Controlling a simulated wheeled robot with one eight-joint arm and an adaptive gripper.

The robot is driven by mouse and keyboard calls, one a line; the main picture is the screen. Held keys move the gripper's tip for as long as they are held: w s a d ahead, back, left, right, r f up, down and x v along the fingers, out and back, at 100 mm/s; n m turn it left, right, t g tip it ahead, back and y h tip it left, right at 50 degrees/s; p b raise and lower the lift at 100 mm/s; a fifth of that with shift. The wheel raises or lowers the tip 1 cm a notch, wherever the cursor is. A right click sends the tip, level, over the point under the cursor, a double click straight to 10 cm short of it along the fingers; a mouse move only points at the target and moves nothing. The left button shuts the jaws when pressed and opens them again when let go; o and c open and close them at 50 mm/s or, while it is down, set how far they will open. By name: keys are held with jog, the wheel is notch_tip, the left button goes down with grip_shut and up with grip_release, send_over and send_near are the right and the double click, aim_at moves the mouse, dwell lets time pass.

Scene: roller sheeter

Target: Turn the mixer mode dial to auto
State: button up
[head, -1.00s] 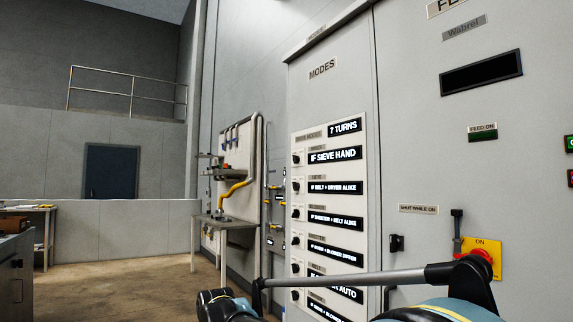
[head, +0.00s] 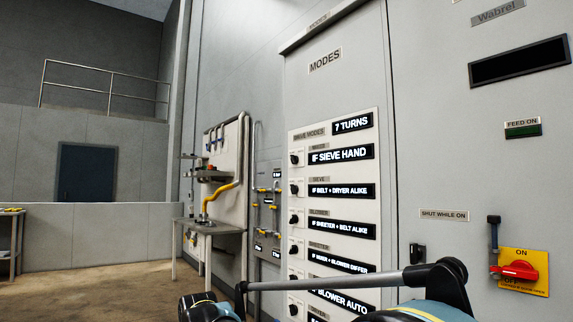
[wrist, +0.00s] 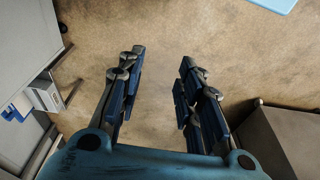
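The drive modes panel (head: 300,137) is on the grey cabinet front in the head view, with a column of small black dials and black text displays. The top dial (head: 295,159) sits under a small label that appears to read MIXER, beside the display "IF SIEVE HAND" (head: 341,155). Its pointer setting is too small to tell. The panel's lower part is partly hidden by my arm. My gripper (wrist: 158,85) shows in the wrist view with its two fingers apart and nothing between them, above bare floor. It is away from the panel.
A red rotary switch (head: 518,270) on a yellow plate and a black-handled lever (head: 494,232) are at right on the cabinet. A bench (head: 208,226) with yellow piping stands left of the panel. Brown floor (head: 110,290) is open at left. A grey box (wrist: 285,135) is at right in the wrist view.

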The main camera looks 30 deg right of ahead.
jog(key=shift+o, duration=1.4)
jog(key=o, duration=0.3)
jog(key=r, duration=0.1)
jog(key=d+r, duration=0.1)
jog(key=shift+w+d+r+h, duration=0.1)
jog(key=shift+d+r+h, duration=0.2)
jog(key=shift+r+h, duration=0.1)
jog(key=n+g+h, duration=0.1)
jog(key=n+h, duration=0.6)
jog(key=h, duration=1)
send_near(294, 160)
jog(key=d, duration=0.2)
jog(key=w+d, duration=0.1)
jog(key=d, duration=0.5)
jog(key=shift+w+d, duration=0.2)
jog(key=shift+w, duration=0.2)
jog(key=c, duration=1)
